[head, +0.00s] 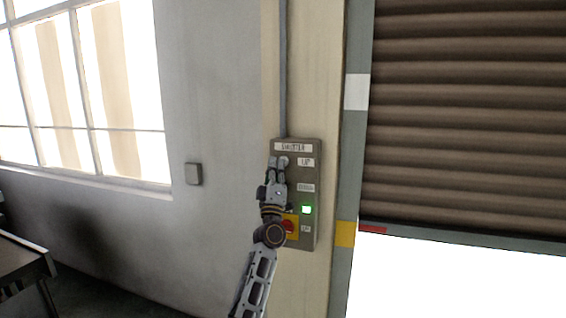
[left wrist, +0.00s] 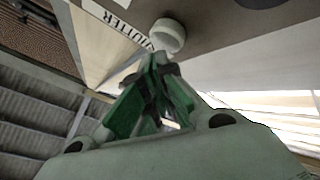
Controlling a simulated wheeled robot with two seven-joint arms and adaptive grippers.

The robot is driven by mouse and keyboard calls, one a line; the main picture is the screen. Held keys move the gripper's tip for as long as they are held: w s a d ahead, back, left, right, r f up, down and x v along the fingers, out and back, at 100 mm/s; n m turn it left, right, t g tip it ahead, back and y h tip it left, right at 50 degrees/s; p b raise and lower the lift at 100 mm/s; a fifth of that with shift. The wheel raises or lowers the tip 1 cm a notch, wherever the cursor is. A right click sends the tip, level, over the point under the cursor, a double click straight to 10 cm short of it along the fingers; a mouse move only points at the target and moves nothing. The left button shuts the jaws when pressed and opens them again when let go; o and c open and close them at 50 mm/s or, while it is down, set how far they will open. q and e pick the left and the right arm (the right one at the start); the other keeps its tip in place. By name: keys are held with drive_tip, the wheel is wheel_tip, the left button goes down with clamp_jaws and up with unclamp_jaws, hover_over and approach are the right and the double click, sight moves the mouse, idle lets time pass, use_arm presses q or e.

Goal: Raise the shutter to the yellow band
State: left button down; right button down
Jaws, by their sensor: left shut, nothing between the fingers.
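The brown slatted shutter (head: 465,120) hangs partly raised at the right of the head view, with bright light below it. A red mark (head: 372,229) on its bottom edge is level with the upper part of the yellow band (head: 345,234) on the guide rail. The control box (head: 311,180) is labelled SHUTTER and has an UP label. My left gripper (head: 278,162) is shut and empty at the upper button. In the left wrist view its fingertips (left wrist: 160,58) are at the pale round button (left wrist: 168,36); I cannot tell whether they touch. My right gripper is out of view.
A green lamp (head: 306,210) glows on the box, above and right of a red knob (head: 289,227) on a yellow plate. A white band (head: 356,91) marks the rail higher up. A small grey wall box (head: 193,174) and windows are at left.

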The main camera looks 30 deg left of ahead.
use_arm(q)
drive_tip(key=shift+s+d, duration=0.1)
drive_tip(key=shift+s, duration=0.2)
drive_tip(key=s+p, duration=0.1)
drive_tip(key=s, duration=0.1)
drive_tip(key=s+d, duration=0.1)
drive_tip(key=s, duration=0.1)
drive_tip(key=shift+s+p, duration=0.35)
drive_tip(key=shift+p, duration=0.05)
idle(0.5)
idle(0.5)
